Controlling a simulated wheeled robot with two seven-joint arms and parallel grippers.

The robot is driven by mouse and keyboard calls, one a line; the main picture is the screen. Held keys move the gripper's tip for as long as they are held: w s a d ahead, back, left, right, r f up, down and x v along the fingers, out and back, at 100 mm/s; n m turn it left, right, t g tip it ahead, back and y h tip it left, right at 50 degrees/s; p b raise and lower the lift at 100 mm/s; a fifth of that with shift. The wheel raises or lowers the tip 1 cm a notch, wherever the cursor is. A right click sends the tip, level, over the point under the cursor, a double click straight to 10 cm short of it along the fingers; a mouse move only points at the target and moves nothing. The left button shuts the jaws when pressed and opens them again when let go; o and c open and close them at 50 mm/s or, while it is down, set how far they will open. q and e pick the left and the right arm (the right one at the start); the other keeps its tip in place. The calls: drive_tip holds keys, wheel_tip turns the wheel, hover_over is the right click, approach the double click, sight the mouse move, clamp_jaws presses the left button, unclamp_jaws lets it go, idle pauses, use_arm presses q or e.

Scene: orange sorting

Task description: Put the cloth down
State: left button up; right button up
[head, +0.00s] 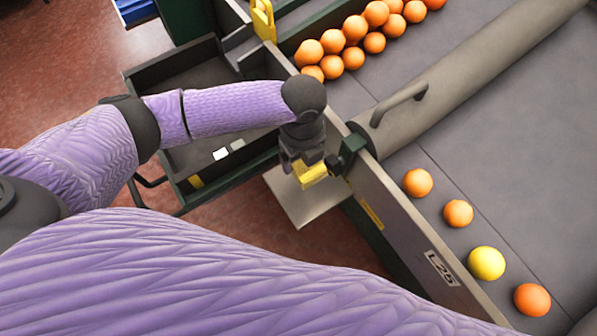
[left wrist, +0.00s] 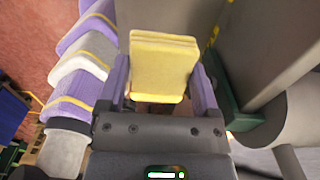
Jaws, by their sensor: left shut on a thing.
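The cloth (head: 313,174) is a folded yellow pad. My left gripper (head: 306,166) points down beside the conveyor's side wall and is shut on it. In the left wrist view the cloth (left wrist: 163,68) sits between the two purple fingers, its layered edge at the top. Below it in the head view is a small pale metal plate (head: 304,207); I cannot tell whether the cloth touches it. My right gripper is not in view.
The conveyor wall (head: 412,243) stands close right of the gripper, near a roller cover with a handle (head: 398,103). Three oranges (head: 458,213) and a yellow fruit (head: 486,263) lie on the belt. Several oranges (head: 353,58) sit farther back. A dark open drawer (head: 185,95) is on the left.

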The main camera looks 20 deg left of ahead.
sight(302, 168)
use_arm(q)
wheel_tip(302, 168, down, 5)
drive_tip(key=shift+r+b, duration=0.1)
drive_tip(key=shift+b, duration=0.55)
drive_tip(key=shift+f, duration=0.4)
wheel_tip(302, 168, down, 4)
drive_tip(key=shift+r+b, duration=0.1)
drive_tip(key=shift+b, duration=1)
drive_tip(key=shift+r, duration=0.2)
drive_tip(key=shift+f, duration=0.1)
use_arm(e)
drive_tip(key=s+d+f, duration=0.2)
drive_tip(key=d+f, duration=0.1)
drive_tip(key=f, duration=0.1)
use_arm(q)
drive_tip(key=o, duration=0.9)
drive_tip(key=shift+r, duration=0.3)
wheel_tip(302, 168, up, 11)
drive_tip(key=p, duration=0.6)
drive_tip(key=shift+f, duration=0.15)
drive_tip(key=shift+r, duration=0.55)
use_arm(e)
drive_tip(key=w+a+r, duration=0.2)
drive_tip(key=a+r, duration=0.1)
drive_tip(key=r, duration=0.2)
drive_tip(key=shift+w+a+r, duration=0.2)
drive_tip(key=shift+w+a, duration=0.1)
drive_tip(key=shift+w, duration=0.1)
